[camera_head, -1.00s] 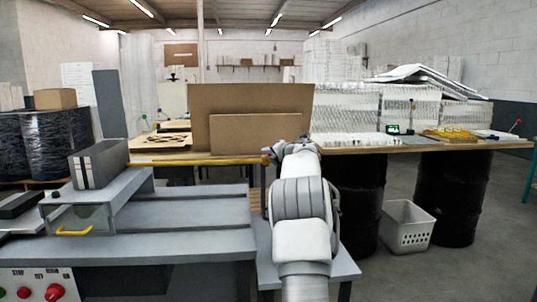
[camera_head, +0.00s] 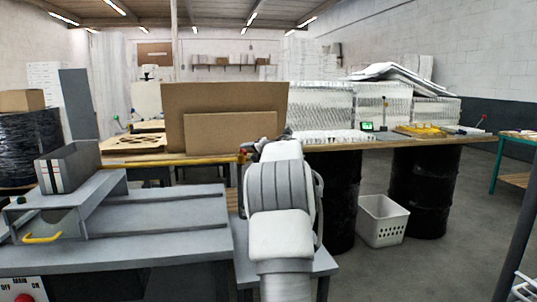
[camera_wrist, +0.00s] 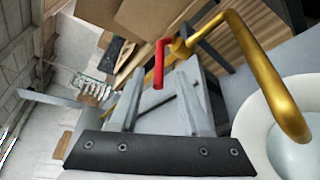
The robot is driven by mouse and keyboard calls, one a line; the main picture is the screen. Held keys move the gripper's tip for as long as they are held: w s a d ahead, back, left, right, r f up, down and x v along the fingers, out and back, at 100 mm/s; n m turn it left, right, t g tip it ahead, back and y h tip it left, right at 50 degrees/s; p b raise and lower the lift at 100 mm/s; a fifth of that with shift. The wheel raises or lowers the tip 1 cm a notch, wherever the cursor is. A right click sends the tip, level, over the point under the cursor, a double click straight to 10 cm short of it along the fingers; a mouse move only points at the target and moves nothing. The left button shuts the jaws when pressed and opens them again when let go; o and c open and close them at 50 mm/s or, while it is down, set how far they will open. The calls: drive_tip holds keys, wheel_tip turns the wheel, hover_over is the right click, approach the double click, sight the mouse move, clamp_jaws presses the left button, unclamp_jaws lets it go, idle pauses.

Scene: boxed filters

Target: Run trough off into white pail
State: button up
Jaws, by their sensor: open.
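In the wrist view a brass tap has a long bent spout (camera_wrist: 262,70) and a red lever (camera_wrist: 160,64). The spout's end hangs over a round white pail (camera_wrist: 247,128) at the right edge, which is partly cut off. My gripper (camera_wrist: 160,80) is open and empty, its two fingers apart on either side of the red lever's lower end. I cannot tell whether either finger touches it. I cannot make out the trough for certain.
A grey bench (camera_head: 150,245) fills the left front, with a striped grey box (camera_head: 75,168) on a stand. Cardboard sheets (camera_head: 230,128) stand behind. A wooden worktop rests on black drums (camera_head: 425,190).

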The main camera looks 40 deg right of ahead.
drive_tip(key=v, duration=1.3)
drive_tip(key=shift+s+p, duration=0.15)
drive_tip(key=shift+p, duration=0.3)
drive_tip(key=shift+r, duration=0.1)
drive_tip(key=w+a+r+m+h, duration=0.2)
drive_tip(key=a+r+m+h, duration=0.1)
drive_tip(key=a+r+m, duration=0.4)
drive_tip(key=s+a+r+m+g+p, duration=0.1)
drive_tip(key=s+a+r+m, duration=0.1)
drive_tip(key=a+m, duration=0.65)
drive_tip(key=s+a+f+m+g+y, duration=0.3)
drive_tip(key=s+a+f+g, duration=0.1)
drive_tip(key=s+a+f, duration=1)
drive_tip(key=s+a+f+m+g+y, duration=0.3)
drive_tip(key=s+a+f+g+y, duration=0.15)
drive_tip(key=s+a+f, duration=0.9)
wheel_tip(320, 180, up, 24)
drive_tip(key=w+a+p, duration=0.1)
drive_tip(key=w+p, duration=0.1)
drive_tip(key=p, duration=1.7)
drive_tip(key=shift+a+h, duration=0.4)
drive_tip(key=shift+h, duration=0.05)
